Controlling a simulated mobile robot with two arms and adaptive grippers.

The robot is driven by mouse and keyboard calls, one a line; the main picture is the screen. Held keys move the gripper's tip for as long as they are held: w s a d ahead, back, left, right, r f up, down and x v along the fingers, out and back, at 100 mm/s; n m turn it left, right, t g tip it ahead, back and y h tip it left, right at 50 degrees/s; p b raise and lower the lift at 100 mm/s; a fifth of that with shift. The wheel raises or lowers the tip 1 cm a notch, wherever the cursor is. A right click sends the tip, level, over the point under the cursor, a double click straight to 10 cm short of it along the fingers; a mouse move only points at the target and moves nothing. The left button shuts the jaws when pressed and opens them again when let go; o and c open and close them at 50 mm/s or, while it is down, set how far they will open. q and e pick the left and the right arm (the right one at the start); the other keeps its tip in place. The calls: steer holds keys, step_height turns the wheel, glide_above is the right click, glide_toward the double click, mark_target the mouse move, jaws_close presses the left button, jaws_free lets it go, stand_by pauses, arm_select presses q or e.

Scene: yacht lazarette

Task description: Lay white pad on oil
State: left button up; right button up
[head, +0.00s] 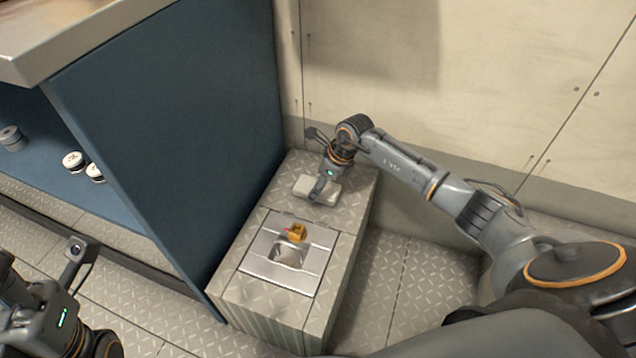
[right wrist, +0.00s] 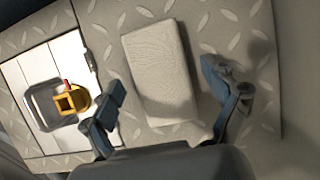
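The white pad (head: 306,188) is a thick, pale rectangular block lying flat on the far end of the diamond-plate box. It also shows in the right wrist view (right wrist: 160,62). My right gripper (head: 325,183) is over it. In the right wrist view its two fingers (right wrist: 167,101) are spread, one on each side of the pad, with gaps between. No oil can be clearly made out. A smooth metal panel (head: 262,262) in the box top has a dark-rimmed square recess (head: 288,254) with a yellow fitting (head: 297,233). My left gripper (head: 72,268) is at the lower left, its opening unclear.
A blue partition (head: 180,130) rises left of the box, and a pale wall (head: 460,80) stands behind it. Small white round tins (head: 73,160) and a grey round item (head: 10,138) sit in the shelf space at left. Diamond-plate floor (head: 400,285) lies right of the box.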

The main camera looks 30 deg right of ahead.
steer(key=shift+r, duration=0.15)
steer(key=v, duration=1.1)
steer(key=shift+r, duration=0.3)
steer(key=shift+s+d, duration=0.15)
steer(key=shift+s, duration=0.05)
